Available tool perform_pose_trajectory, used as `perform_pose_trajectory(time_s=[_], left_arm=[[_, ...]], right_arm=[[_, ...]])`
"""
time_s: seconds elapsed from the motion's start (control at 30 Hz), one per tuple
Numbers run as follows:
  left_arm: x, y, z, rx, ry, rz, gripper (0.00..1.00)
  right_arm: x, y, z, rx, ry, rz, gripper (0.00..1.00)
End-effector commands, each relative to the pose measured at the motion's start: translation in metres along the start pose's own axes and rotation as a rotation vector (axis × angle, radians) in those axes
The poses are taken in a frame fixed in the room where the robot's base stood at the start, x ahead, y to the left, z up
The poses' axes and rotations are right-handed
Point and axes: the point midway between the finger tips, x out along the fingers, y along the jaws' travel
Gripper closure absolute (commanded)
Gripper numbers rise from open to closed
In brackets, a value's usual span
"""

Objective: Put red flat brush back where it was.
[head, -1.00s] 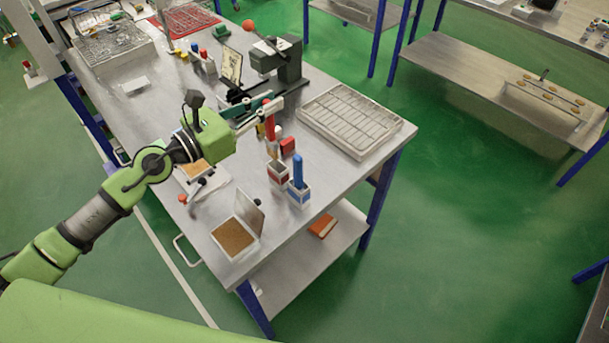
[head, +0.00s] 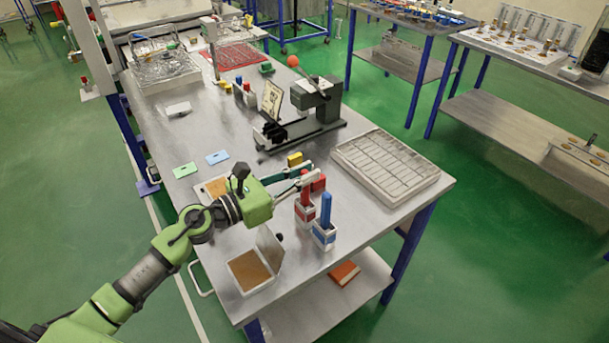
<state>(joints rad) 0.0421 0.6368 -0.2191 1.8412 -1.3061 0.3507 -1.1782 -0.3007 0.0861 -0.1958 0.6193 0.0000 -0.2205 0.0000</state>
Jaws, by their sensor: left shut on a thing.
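My left gripper (head: 308,178) is shut on the red flat brush (head: 305,194), at the near right part of the table. The brush is upright, and its lower part meets the mouth of the red-and-white holder (head: 304,213). I cannot tell how deep it sits, since the holder's wall hides its lower end. The blue brush (head: 326,208) stands in the blue-and-white holder (head: 324,236) just to the right. My right gripper is not in view.
A red block (head: 319,183) stands close behind the gripper fingers. An open-lidded box with a brown inside (head: 249,271) lies at the front. A grey compartment tray (head: 388,165) is at the right, and a dark press-like device (head: 318,98) stands behind. The table's front edge is near.

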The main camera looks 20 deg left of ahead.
Motion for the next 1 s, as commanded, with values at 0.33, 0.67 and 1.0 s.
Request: perform_pose_trajectory(time_s=[0.33, 0.67, 1.0], left_arm=[[0.0, 0.0, -0.002, 0.0, 0.0, 0.0, 0.69], [0.0, 0.0, -0.002, 0.0, 0.0, 0.0, 0.69], [-0.04, 0.0, -0.007, 0.001, 0.005, 0.0, 0.69]], right_arm=[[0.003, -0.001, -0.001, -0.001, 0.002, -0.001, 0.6], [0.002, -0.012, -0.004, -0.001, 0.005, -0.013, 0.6], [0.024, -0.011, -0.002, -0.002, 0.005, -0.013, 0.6]])
